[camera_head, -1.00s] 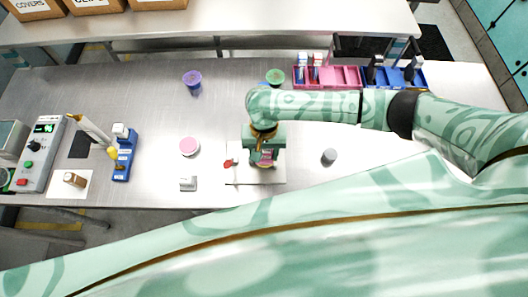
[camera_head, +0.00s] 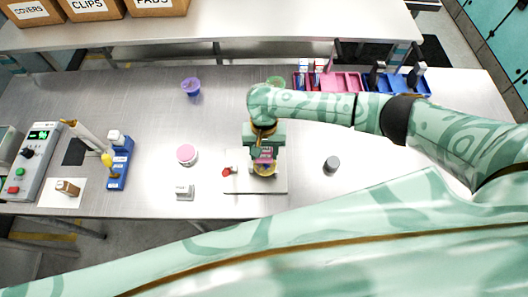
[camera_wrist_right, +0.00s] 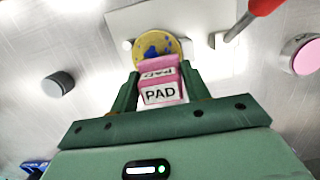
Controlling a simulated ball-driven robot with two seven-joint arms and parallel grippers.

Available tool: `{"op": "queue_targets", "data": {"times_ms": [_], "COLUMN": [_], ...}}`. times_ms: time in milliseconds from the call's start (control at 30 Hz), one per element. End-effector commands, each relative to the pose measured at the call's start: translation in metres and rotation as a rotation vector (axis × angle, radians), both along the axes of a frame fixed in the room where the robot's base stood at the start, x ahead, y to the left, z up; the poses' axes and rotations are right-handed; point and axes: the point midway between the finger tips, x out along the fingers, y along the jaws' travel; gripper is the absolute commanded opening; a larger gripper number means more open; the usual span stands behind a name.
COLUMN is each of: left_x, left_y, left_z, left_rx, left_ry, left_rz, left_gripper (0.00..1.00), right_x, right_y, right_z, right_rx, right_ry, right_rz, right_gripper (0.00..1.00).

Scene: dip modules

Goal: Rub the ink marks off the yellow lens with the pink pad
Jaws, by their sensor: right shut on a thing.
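The yellow lens (camera_wrist_right: 158,45) sits on a pale plate (camera_wrist_right: 122,18) in the right wrist view, with blue ink marks showing on its face. In the head view the lens (camera_head: 265,171) shows just below my right gripper. My right gripper (camera_wrist_right: 160,90) is shut on the pink pad (camera_wrist_right: 160,88), which is labelled PAD. The pad (camera_head: 266,155) is over the lens in the head view and hides part of it. I cannot tell whether pad and lens touch. My left gripper is not in view.
A dark grey cylinder (camera_head: 332,163) stands to the right. Pink bins (camera_head: 341,82) and blue bins (camera_head: 408,84) line the back.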

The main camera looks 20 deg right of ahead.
Motion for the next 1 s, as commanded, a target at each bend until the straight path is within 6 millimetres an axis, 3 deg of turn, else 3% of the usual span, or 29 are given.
{"op": "queue_targets", "data": {"times_ms": [1000], "left_x": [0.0], "left_y": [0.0], "left_z": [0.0], "left_rx": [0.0], "left_ry": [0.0], "left_rz": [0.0], "left_gripper": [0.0], "right_x": [0.0], "right_y": [0.0], "right_z": [-0.01], "right_rx": [0.0], "right_ry": [0.0], "right_rz": [0.0], "right_gripper": [0.28]}}
